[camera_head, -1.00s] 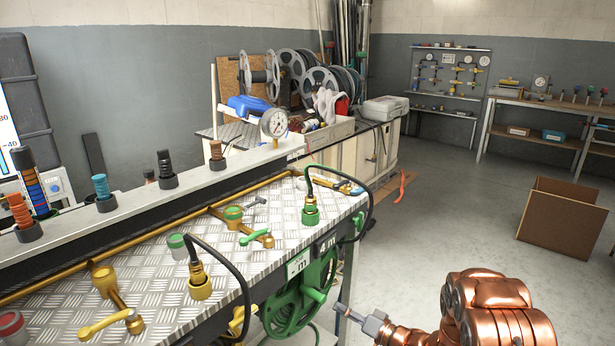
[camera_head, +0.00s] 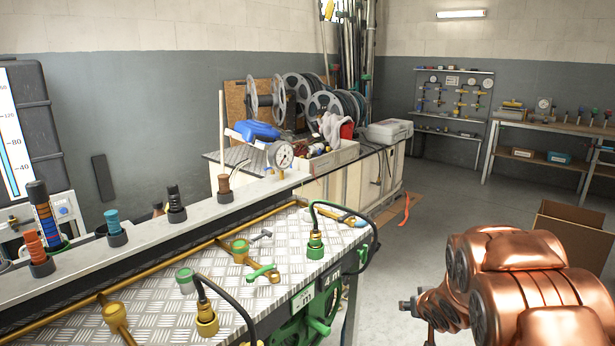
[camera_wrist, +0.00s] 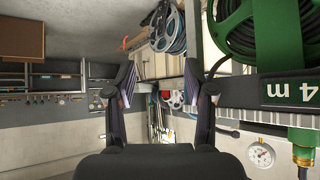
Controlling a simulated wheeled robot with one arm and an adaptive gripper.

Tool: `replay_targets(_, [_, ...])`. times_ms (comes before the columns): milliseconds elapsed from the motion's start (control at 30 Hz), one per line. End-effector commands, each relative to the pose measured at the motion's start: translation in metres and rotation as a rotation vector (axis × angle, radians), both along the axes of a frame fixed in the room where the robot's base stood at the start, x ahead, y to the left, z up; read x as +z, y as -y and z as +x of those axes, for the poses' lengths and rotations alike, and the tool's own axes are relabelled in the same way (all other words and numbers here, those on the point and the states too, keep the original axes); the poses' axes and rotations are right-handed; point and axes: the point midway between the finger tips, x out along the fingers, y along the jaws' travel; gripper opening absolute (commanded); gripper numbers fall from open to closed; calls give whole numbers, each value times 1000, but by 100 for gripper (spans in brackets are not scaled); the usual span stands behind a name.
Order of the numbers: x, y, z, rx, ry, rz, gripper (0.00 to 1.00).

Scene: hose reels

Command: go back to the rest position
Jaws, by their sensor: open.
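My gripper (camera_wrist: 160,95) shows in the wrist view with its two dark fingers wide apart and nothing between them. In the head view my copper-coloured arm is at the lower right, beside the workbench, and the gripper's fingers cannot be made out. The workbench (camera_head: 290,248) has a checkered metal top with brass valves and green fittings. A green hose reel (camera_head: 318,318) hangs below its front edge. In the wrist view a green reel (camera_wrist: 262,38) and a "4 m" label (camera_wrist: 290,92) lie right of the gripper, apart from it.
A pressure gauge (camera_head: 281,155) stands at the bench's far end. Behind it are grey cable reels (camera_head: 325,108) on a cabinet (camera_head: 375,180). A brown box (camera_head: 575,232) stands on the floor at the right. The floor (camera_head: 445,195) between cabinet and shelves is clear.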

Motion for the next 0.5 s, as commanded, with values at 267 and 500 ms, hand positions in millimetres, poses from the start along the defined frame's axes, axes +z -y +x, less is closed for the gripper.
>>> replay_targets(267, [60, 20, -71, -126, -160, -121, 54])
replay_targets(500, [97, 15, -151, -191, -332, -156, 54])
